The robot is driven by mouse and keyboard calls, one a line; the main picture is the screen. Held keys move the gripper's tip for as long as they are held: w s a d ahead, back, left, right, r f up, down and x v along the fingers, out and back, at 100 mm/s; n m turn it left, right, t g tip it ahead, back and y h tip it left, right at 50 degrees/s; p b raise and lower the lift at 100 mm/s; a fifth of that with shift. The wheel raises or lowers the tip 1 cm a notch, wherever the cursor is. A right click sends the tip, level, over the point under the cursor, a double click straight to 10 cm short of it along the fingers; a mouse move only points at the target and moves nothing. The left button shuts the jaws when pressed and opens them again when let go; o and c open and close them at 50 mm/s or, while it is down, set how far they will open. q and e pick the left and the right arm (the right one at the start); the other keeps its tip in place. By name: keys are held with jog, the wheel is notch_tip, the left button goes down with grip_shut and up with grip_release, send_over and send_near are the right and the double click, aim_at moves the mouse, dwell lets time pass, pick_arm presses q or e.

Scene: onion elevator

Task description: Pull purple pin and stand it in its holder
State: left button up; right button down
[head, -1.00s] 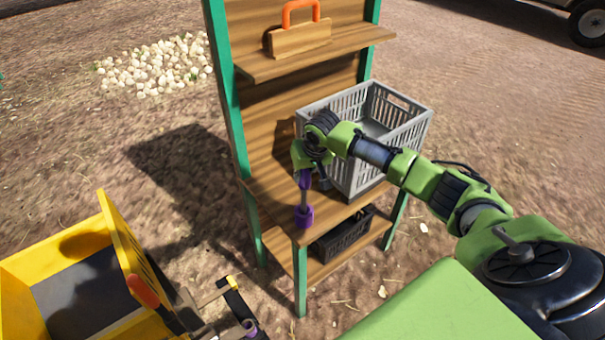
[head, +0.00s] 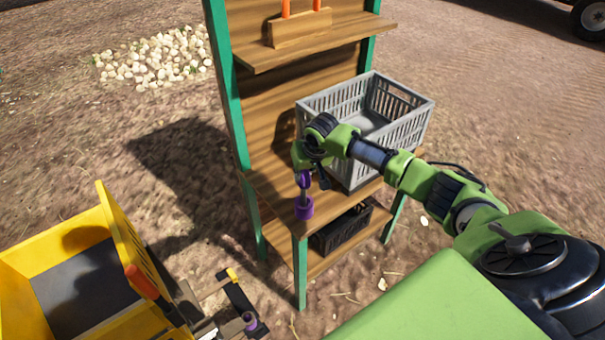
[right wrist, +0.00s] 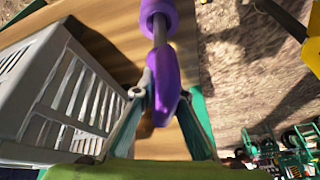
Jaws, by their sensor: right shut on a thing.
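The purple pin (head: 304,180) is upright at the front corner of the wooden shelf, with a purple handle and a dark shaft. My right gripper (right wrist: 160,95) is shut on its purple handle (right wrist: 163,78). A purple cup-like holder (head: 304,208) stands on the shelf corner directly below the handle. The shaft runs down to this holder, which also shows at the top of the right wrist view (right wrist: 157,10). The tip of the shaft is hidden, and I cannot tell how deep it sits. My left gripper is not in view.
A grey crate (head: 415,125) stands on the same shelf close to my right gripper. A black crate (head: 342,232) is on the lower shelf. A yellow cart (head: 125,235) with a hitch and a purple ring (head: 250,322) is at lower left. Open dirt lies around.

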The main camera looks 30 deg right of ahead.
jog(key=c, duration=2)
grip_release()
jog(key=shift+o, duration=0.2)
jog(key=shift+r, duration=0.1)
jog(key=shift+s, duration=0.1)
jog(key=v, duration=1.2)
